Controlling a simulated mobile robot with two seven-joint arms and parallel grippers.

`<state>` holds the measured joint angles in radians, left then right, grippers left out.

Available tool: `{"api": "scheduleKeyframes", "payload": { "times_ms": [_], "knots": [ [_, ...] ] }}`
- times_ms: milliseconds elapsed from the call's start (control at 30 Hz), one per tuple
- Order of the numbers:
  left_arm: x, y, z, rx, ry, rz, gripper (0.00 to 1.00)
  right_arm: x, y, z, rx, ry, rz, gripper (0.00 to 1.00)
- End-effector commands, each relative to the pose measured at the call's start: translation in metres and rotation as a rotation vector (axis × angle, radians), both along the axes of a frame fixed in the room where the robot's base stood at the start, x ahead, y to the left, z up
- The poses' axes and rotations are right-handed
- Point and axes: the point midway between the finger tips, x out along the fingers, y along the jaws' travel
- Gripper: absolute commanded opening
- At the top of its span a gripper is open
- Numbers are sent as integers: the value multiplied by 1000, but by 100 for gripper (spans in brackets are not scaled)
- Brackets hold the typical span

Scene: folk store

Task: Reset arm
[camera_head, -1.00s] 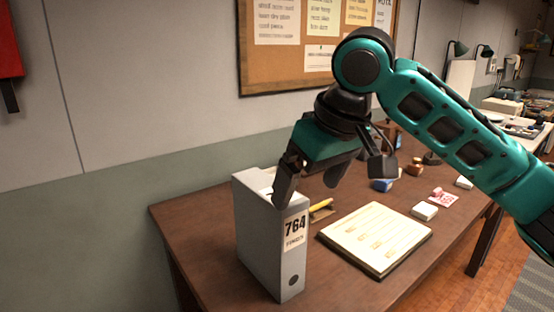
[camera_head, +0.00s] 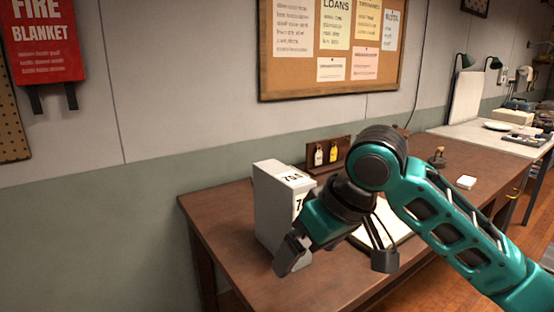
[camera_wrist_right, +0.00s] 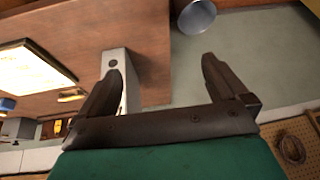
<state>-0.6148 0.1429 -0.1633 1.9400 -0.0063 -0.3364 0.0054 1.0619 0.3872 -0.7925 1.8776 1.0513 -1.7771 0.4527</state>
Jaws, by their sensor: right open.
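My right gripper (camera_head: 291,254) hangs in front of the grey file box (camera_head: 270,208) in the head view, at the near side of the desk. Its two dark fingers are spread, with nothing between them in the wrist view (camera_wrist_right: 163,72). The file box stands upright on the desk, and my gripper hides part of its front and number label. In the wrist view the box (camera_wrist_right: 113,62) shows beyond the left finger. My left gripper is in neither view.
The brown desk (camera_head: 226,212) has a pale pad (camera_head: 398,228) partly behind my arm, a small rack with bottles (camera_head: 326,153) and a white block (camera_head: 466,182). A round metal container (camera_wrist_right: 197,17) shows in the wrist view. A corkboard hangs above.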

Motion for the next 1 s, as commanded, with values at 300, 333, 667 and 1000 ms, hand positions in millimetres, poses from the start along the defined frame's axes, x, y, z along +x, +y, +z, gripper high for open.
{"api": "scheduleKeyframes", "payload": {
  "times_ms": [300,333,667,1000],
  "knots": [
    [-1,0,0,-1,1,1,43,-41,5,-91,126,3,-25,100],
    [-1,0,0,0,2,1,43,-45,4,-98,136,3,-36,100],
    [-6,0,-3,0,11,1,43,-105,-40,-175,143,14,-224,100],
    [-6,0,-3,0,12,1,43,-188,-115,-229,-27,57,-433,100]
  ]
}}
